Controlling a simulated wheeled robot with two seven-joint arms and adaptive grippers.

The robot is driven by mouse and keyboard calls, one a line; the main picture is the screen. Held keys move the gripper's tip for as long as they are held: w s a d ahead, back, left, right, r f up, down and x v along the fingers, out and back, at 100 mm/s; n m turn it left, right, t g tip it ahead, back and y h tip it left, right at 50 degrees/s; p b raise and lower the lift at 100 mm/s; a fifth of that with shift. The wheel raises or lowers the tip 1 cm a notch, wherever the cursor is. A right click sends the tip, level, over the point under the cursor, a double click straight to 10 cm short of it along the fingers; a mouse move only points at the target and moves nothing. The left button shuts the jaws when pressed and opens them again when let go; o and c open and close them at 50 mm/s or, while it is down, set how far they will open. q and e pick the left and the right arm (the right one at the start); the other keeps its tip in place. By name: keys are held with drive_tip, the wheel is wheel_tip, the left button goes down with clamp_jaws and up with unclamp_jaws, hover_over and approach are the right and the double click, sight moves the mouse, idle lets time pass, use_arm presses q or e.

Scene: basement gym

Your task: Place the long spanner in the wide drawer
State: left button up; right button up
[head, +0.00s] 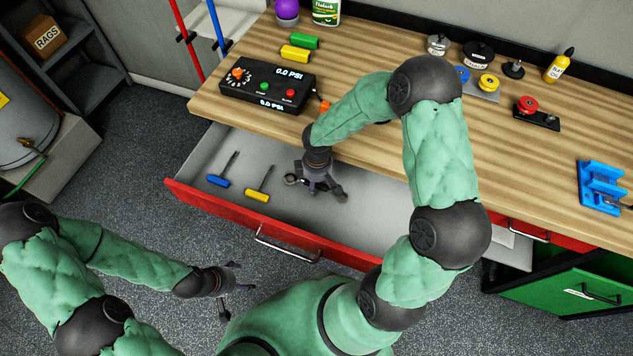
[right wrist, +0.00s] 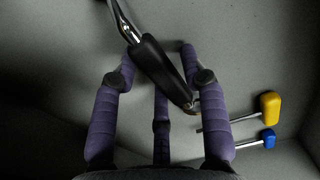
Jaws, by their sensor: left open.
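The long spanner (right wrist: 160,68), with a black handle and a silver shaft, lies slantwise across the fingertips in the right wrist view. In the head view my right gripper mostly hides it. My right gripper (head: 318,190) points down inside the wide drawer (head: 220,217), which is pulled out and has a red front. Its fingers (right wrist: 160,90) are spread apart, with the spanner beyond or between the tips. I cannot tell whether they touch it. My left gripper (head: 236,290) is open and empty, outside the drawer at its front left.
A blue-handled tool (head: 219,181) and a yellow-handled tool (head: 257,195) lie in the drawer's left part. The wooden bench top (head: 370,160) overhangs the drawer's back, with a black pressure box (head: 267,85) near its edge. The drawer's right part is partly hidden by my right arm.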

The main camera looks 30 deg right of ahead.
idle(0.3)
wheel_tip(320, 180, up, 12)
drive_tip(key=p, duration=0.5)
drive_tip(key=shift+r, duration=0.2)
